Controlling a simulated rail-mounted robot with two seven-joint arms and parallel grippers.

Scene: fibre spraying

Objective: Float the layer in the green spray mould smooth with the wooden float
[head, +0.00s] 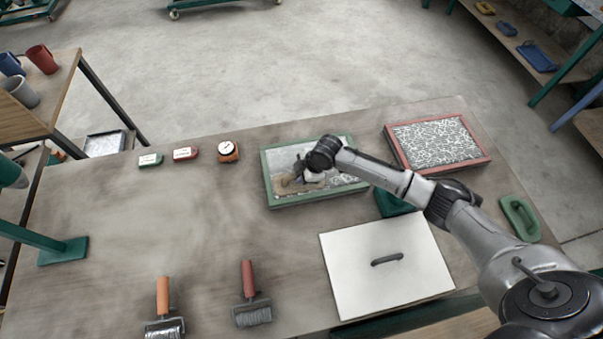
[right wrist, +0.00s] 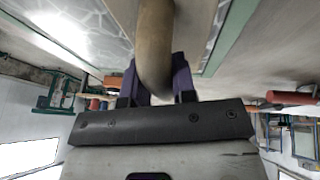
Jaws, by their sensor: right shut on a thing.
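The green spray mould (head: 267,180) lies on the table at the middle of the head view, with a grey-white, patchy layer inside. The wooden float (head: 287,187) is in the left part of the mould, over the layer; I cannot tell whether it touches. My right gripper (head: 304,172) reaches in from the right and is shut on the float's handle. The right wrist view shows the tan, rounded handle (right wrist: 155,50) between the two dark purple fingers (right wrist: 158,82). The gripper hides part of the float and the layer. My left gripper is out of view.
A red mould (head: 488,160) with a white-patterned layer lies to the right. A white board with a handle (head: 345,285) lies in front.

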